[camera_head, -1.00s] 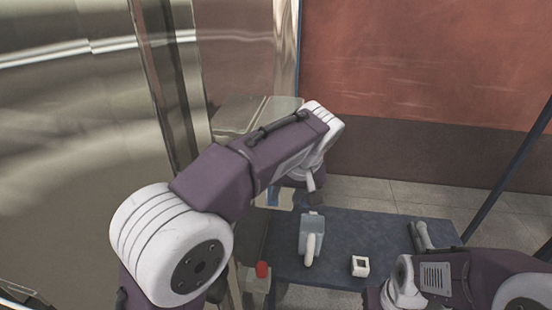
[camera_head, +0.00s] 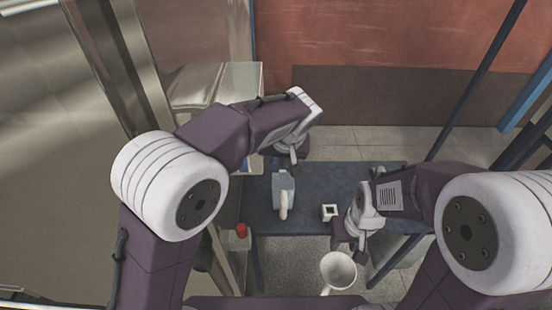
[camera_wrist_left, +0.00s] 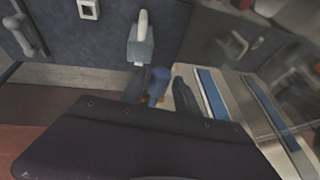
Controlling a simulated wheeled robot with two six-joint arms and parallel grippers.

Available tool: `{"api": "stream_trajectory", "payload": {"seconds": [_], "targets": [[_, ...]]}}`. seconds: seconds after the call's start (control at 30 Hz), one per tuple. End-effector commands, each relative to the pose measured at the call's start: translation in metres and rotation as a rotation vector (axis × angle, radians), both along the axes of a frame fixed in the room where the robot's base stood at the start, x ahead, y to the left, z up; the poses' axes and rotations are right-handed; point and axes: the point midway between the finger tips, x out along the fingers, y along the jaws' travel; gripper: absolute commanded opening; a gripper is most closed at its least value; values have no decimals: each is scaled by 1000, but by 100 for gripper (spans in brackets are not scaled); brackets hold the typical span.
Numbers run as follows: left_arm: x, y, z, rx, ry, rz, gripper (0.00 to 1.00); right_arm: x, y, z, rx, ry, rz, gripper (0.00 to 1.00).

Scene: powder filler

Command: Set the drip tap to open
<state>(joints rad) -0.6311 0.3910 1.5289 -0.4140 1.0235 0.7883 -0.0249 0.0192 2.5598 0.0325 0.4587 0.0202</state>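A blue-grey block with a cream lever (camera_head: 283,204) stands on the dark blue table; it also shows in the left wrist view (camera_wrist_left: 141,45). I cannot tell if this is the drip tap. My left gripper (camera_wrist_left: 158,92) has its two dark fingers apart. A blue cylinder (camera_wrist_left: 158,82) shows between or just beyond them, and I cannot tell if they touch it. In the head view the left gripper is at the block's far side, its fingertips mostly hidden. My right gripper (camera_head: 349,245) is near the table's front edge, its fingers unclear.
A small white square piece with a dark opening (camera_head: 330,212) lies right of the block. A red knob (camera_head: 241,230) is at the left. A white cup-like vessel (camera_head: 338,271) is at the front. A metal cabinet (camera_head: 215,85) borders the left. The table (camera_head: 312,185) has bare room behind the square piece.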

Motion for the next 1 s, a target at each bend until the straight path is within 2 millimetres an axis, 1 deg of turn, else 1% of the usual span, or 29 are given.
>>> {"api": "stream_trajectory", "payload": {"seconds": [0.13,0.33,0.37,0.4,0.47,0.5,1.0], "targets": [[3,2,-8,0,1,1,38,0,0,2,0,0,0,36],[4,2,-9,0,0,1,38,0,0,2,0,0,0,36],[4,2,-9,0,0,1,32,0,0,2,0,0,0,36],[4,2,-9,0,0,1,21,0,0,2,0,0,0,36],[4,2,-9,0,0,1,4,0,0,2,0,0,0,36],[4,2,-8,1,0,1,0,0,0,2,0,0,0,36],[4,2,-7,-1,-1,0,0,0,0,2,0,0,0,36]]}}
